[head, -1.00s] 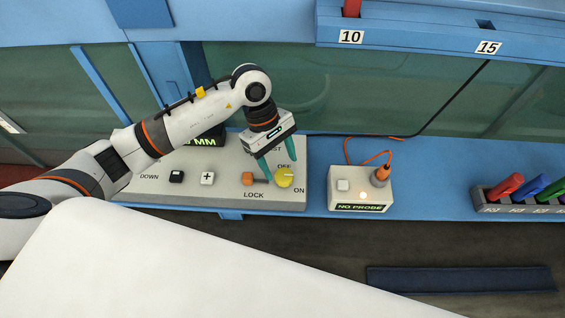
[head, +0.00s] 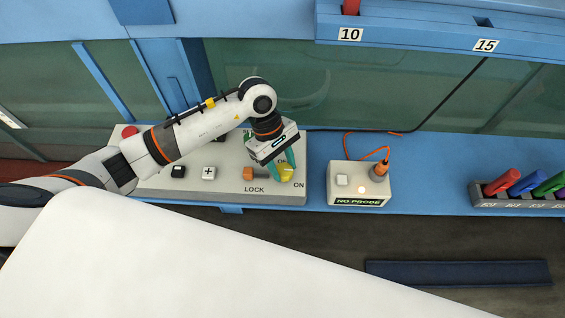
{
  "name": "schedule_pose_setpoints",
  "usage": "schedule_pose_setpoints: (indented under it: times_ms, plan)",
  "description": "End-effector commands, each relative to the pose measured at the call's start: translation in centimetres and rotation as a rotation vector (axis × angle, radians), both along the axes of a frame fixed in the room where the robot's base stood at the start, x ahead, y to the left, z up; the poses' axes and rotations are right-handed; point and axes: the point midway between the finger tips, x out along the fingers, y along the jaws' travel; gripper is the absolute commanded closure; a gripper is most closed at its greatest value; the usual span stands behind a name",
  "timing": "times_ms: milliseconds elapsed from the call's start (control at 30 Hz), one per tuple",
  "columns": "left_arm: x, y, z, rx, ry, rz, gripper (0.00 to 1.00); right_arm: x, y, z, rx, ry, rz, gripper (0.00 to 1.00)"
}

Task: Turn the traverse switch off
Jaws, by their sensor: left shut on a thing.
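The traverse switch is a round yellow knob (head: 286,173) on the right end of the pale control panel (head: 222,186), in the head view. An ON label shows to its lower right; the OFF label above it is mostly covered by my gripper. My left gripper (head: 283,171) points down over the knob, its green fingers on either side of it, shut on it. The knob's pointer is hidden or too small to read. An orange lever (head: 249,173) sits left of the knob, above the word LOCK. My right gripper is not in view.
A NO PROBE box (head: 345,188) with a lit lamp and an orange cable stands to the right of the panel. Further right is a rack (head: 500,200) of coloured probes. A red button (head: 129,131) and two small keys are on the panel's left part.

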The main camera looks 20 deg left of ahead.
Motion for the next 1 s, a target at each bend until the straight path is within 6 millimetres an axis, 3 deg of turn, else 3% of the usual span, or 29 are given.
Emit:
schedule_pose_setpoints:
  times_ms: [367,1000]
  plan:
    - [-0.1,0.1,-0.3,0.000,-0.002,0.142,0.84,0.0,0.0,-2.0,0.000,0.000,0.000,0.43]
    - [-0.4,0.1,-0.4,-0.003,-0.006,0.729,0.84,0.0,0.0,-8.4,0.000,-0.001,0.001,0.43]
